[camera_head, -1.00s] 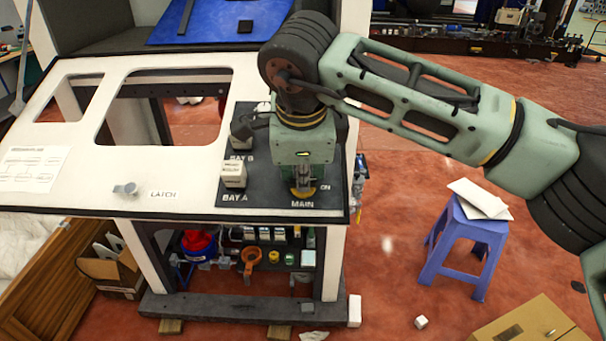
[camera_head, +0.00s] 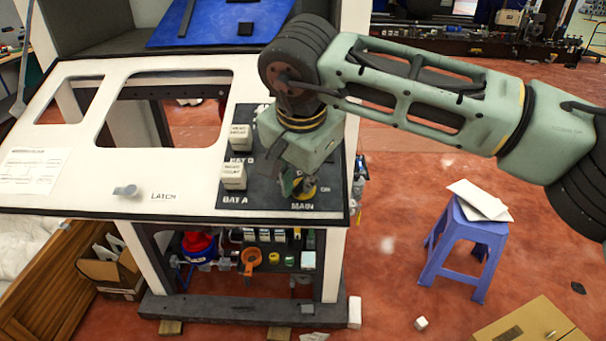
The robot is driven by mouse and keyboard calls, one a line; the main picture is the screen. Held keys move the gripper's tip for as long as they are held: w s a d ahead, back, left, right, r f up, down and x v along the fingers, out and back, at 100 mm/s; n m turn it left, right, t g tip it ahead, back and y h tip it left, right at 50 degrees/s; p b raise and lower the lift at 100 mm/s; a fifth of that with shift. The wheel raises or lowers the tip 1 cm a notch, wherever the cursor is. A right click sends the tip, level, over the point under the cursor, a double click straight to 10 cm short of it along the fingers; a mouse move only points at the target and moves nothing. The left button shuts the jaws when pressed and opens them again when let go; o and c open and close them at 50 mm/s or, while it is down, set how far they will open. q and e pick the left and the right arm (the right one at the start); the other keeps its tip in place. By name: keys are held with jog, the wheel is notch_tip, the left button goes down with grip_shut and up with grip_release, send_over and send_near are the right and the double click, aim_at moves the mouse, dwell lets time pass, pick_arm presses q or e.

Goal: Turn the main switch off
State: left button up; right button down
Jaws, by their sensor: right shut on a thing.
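The main switch (camera_head: 303,189) sits on the dark panel (camera_head: 262,197) at the front right of the white console, above the label MAIN, with ON printed to its right. My right gripper (camera_head: 300,190) points down at the switch and is shut on its handle. The gripper is turned at an angle to the panel, and its body hides much of the switch, so I cannot read the switch's position clearly. My left gripper is not in view.
Two white blocks stand on the panel left of the switch, at BAY B (camera_head: 240,136) and BAY A (camera_head: 233,176). A grey latch knob (camera_head: 125,190) is on the white top (camera_head: 80,180). A blue stool (camera_head: 465,240) stands to the right.

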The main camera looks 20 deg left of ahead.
jog(key=n, duration=0.3)
jog(key=shift+n+p, duration=0.3)
jog(key=shift+p, duration=0.05)
jog(key=shift+n+p, duration=0.35)
jog(key=shift+n, duration=1.45)
jog(key=c, duration=1.8)
grip_release()
jog(key=shift+c, duration=0.2)
jog(key=v, duration=1.2)
